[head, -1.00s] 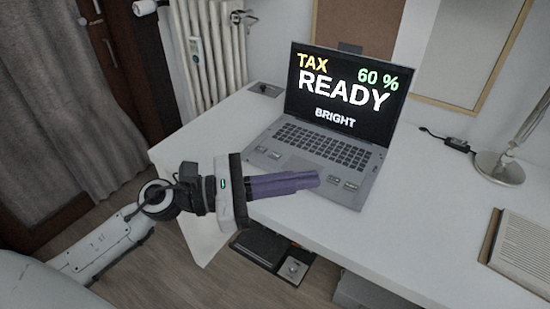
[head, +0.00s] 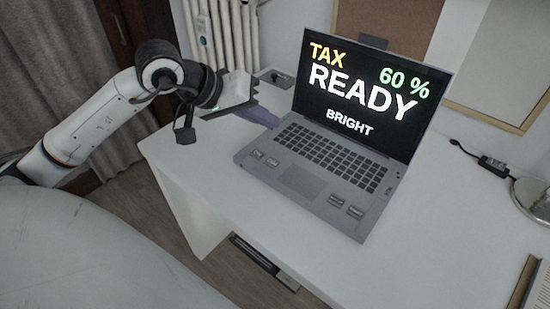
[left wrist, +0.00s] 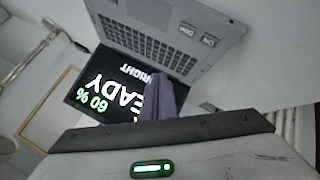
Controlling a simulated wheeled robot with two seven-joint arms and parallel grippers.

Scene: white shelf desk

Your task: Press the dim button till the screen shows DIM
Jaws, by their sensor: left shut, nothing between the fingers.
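An open grey laptop (head: 300,180) stands on the white desk. Its screen (head: 365,90) reads TAX, READY, 60 % and BRIGHT. One pair of buttons (head: 265,158) sits at the left of its front deck, another pair (head: 346,206) at the right. The fingers (left wrist: 160,96) also show in the left wrist view, overlapping the screen. My right gripper is not in view.
A black cable adapter (head: 494,166) and a lamp base (head: 535,198) are at the right. A radiator (head: 222,35) stands behind the desk's left end.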

